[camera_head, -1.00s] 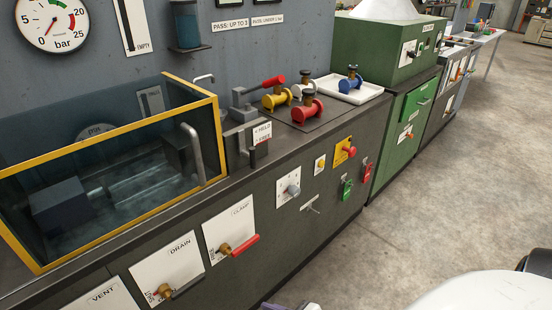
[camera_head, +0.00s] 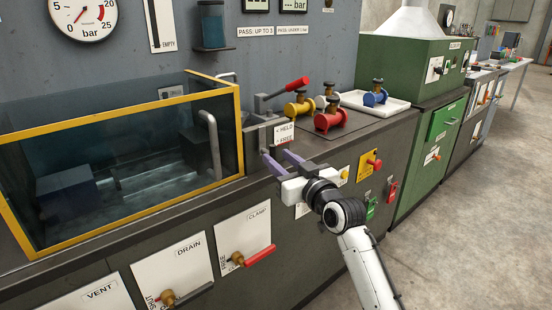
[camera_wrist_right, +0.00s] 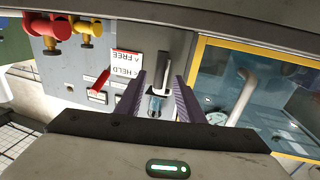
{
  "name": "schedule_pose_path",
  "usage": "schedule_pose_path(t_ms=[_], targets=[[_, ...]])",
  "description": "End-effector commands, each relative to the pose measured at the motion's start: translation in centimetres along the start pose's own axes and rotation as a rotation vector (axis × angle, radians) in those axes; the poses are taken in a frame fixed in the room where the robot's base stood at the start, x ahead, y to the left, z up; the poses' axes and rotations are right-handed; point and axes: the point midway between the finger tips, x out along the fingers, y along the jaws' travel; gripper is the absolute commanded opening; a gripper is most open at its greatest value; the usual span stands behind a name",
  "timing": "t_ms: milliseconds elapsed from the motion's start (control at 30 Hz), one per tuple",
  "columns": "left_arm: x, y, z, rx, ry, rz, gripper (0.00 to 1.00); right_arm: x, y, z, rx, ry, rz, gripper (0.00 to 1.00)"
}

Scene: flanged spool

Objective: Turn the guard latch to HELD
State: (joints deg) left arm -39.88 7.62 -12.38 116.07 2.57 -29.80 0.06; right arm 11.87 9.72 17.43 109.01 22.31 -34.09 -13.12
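In the right wrist view the lever lies between the open fingers (camera_wrist_right: 160,78), with gaps visible on both sides. The fingers partly hide the latch in the head view, and I cannot tell which word it points to. My left gripper is not in view.
The glass guard (camera_head: 240,130) with its bar handle (camera_head: 211,145) is close on the left. A red-handled clamp lever (camera_head: 290,86) and red (camera_head: 331,118), yellow (camera_head: 298,104) and blue (camera_head: 375,96) spools stand above on the bench. Valve panels line the bench front.

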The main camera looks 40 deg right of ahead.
Motion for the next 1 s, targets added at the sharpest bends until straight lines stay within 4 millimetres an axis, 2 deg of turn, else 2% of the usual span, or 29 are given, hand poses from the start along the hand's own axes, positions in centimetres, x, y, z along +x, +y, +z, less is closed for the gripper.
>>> schedule_pose_path(t_ms=[100,200,500,700,1000], targets=[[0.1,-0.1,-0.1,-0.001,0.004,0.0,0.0,1.4,0.0,0.1,0.002,0.0,0.0,0.35],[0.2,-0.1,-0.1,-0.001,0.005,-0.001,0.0,2.0,-0.1,0.1,0.001,0.0,-0.001,0.35],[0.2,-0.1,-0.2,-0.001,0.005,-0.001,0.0,2.2,-0.1,0.1,0.0,-0.001,-0.001,0.35],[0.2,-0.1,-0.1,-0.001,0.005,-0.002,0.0,2.2,-0.1,0.1,0.0,-0.001,-0.001,0.01],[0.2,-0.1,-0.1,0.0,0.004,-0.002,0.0,2.2,-0.2,0.1,-0.006,0.0,-0.003,0.0]])
